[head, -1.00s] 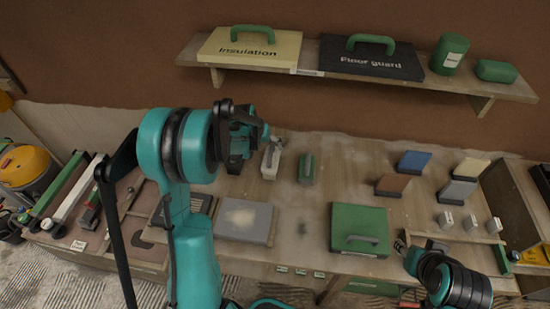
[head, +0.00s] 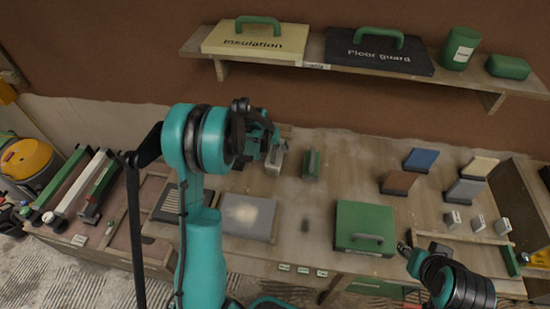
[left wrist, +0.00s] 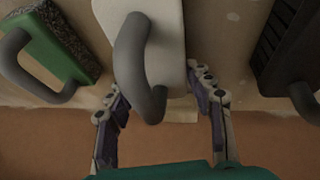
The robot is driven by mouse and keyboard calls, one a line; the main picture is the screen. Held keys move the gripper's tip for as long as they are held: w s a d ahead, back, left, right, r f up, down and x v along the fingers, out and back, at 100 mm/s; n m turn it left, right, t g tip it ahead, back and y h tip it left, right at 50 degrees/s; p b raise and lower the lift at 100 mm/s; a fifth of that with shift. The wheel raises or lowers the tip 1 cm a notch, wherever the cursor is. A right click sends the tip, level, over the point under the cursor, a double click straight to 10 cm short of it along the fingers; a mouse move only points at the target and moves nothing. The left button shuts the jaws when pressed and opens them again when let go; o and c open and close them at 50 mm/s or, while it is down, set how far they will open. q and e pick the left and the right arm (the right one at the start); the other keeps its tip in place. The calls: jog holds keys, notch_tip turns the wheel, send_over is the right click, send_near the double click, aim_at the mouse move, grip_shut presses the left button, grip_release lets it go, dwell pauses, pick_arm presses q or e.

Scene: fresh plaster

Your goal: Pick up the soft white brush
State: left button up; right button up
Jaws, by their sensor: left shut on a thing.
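The soft white brush (head: 274,161), a pale block with a grey handle, is at the back of the bench, partly hidden behind my left gripper (head: 264,138). In the left wrist view the white brush (left wrist: 171,45) fills the top middle, its curved grey handle facing the camera. My left gripper (left wrist: 155,84) has one finger on each side of it and is shut on it. Whether it is clear of the bench I cannot tell. My right gripper (head: 404,248) is low at the bench's front right; its fingers are too small to read.
A green brush (head: 311,164) stands just right of the white one, and a dark handled block shows in the left wrist view (left wrist: 290,50). A green case (head: 362,222) and a grey board (head: 247,216) lie nearer the front. A shelf (head: 310,66) overhangs the back.

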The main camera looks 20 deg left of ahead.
pick_arm(q)
jog(key=shift+r, duration=0.1)
notch_tip(320, 180, up, 4)
jog(key=shift+r+p, duration=0.2)
jog(key=shift+p, duration=0.8)
jog(key=s+d+r+p, duration=0.2)
jog(key=d+r, duration=0.4)
jog(key=d, duration=0.5)
jog(key=shift+s+d+r+p, duration=0.15)
jog(key=shift+s+r+p, duration=0.05)
jog(key=shift+s+p, duration=0.2)
jog(key=o, duration=0.5)
jog(key=shift+c, duration=1.3)
